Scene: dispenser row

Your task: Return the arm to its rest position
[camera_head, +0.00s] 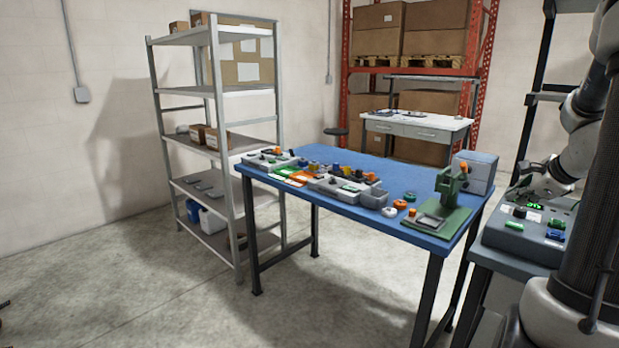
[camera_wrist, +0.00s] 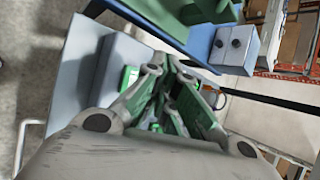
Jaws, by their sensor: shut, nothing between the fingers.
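My arm (camera_head: 580,120) is at the right edge of the head view, bent down over a grey dispenser box. My gripper (camera_head: 523,190) is low over the back of this box (camera_head: 505,238), which has green displays and coloured buttons. In the wrist view my gripper (camera_wrist: 172,62) is shut and empty, its fingers together. The box (camera_wrist: 112,62) also shows behind the fingers there. I cannot tell whether the fingertips touch it; part of the box is hidden by my gripper.
A blue workbench (camera_head: 405,178) with small parts, grey units and a green press (camera_head: 447,188) stands left of the box. A grey shelf rack (camera_head: 222,90) is at the left. A white table (camera_head: 440,121) and a red pallet rack are behind. The floor in front is clear.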

